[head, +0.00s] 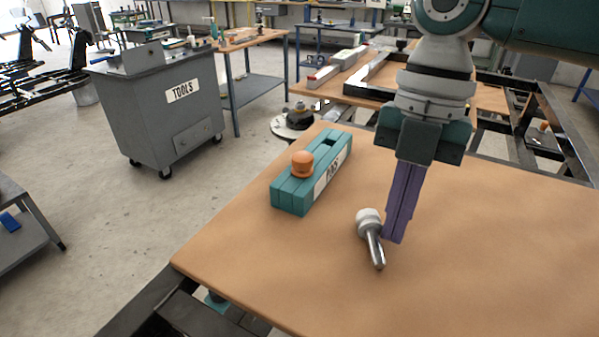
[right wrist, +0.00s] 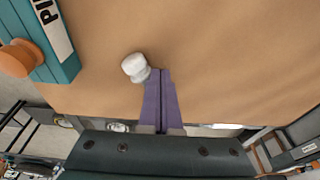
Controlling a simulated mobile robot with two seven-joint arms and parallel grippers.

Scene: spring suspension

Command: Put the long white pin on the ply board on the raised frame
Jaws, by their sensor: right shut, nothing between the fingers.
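The pin (head: 374,243) has a white head and a shiny metal shaft. It appears to lie on its side on the ply board (head: 490,270), with its shaft pointing towards the board's near edge. My right gripper (head: 394,238) points down with its purple fingers shut and empty, just right of the pin. I cannot tell whether they touch. In the right wrist view the white head of the pin (right wrist: 135,67) shows left of the fingertips (right wrist: 159,72), and the shaft is hidden. My left gripper is not in view.
A teal block (head: 292,195) with a slot, a label and an orange knob (head: 303,163) stands on the board left of the pin. The board's right side is clear. A grey tool cart (head: 160,105) stands on the floor at the left. Dark frame bars lie beyond the board.

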